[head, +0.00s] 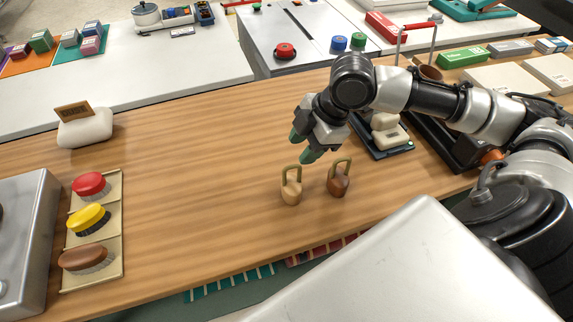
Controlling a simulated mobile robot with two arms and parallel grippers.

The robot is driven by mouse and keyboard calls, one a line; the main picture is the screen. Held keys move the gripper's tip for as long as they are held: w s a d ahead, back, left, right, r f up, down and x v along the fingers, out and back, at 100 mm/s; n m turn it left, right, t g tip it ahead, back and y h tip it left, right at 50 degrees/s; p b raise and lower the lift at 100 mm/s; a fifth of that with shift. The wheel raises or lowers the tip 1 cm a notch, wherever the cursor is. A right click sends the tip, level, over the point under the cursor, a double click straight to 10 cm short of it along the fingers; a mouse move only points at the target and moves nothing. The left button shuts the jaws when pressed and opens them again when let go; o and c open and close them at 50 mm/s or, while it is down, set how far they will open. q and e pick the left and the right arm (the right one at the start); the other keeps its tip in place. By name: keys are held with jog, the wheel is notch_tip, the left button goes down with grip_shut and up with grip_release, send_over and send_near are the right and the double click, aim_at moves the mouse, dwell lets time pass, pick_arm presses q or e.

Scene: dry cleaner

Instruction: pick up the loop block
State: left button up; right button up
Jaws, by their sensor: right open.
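Two small wooden blocks with loop handles stand upright on the wooden counter. The light tan loop block (291,192) is on the left and the darker brown loop block (338,184) is just right of it, with a small gap between them. My right gripper (303,146), with green fingertips, is open and empty. In the picture it is just above the two blocks and touches neither. My left gripper is not in view.
A tray (118,270) at left holds red (91,185), yellow (89,219) and brown (87,258) brushes. A white rounded sign holder (85,129) stands at the back left. A black scale-like device (399,149) is right of the blocks. The counter's middle is clear.

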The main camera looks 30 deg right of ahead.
aim_at(289, 167)
jog(key=x, duration=0.2)
jog(key=shift+s+a+f, duration=0.2)
jog(key=shift+s+f, duration=0.05)
jog(key=shift+f, duration=0.05)
jog(key=shift+w+a+f, duration=0.1)
jog(key=shift+f, duration=0.2)
jog(key=x, duration=0.5)
jog(key=shift+a+r, duration=0.15)
jog(key=shift+a, duration=0.2)
jog(key=shift+w+f, duration=0.1)
jog(key=shift+f, duration=0.15)
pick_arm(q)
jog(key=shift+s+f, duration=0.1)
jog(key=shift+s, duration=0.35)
pick_arm(e)
grip_shut()
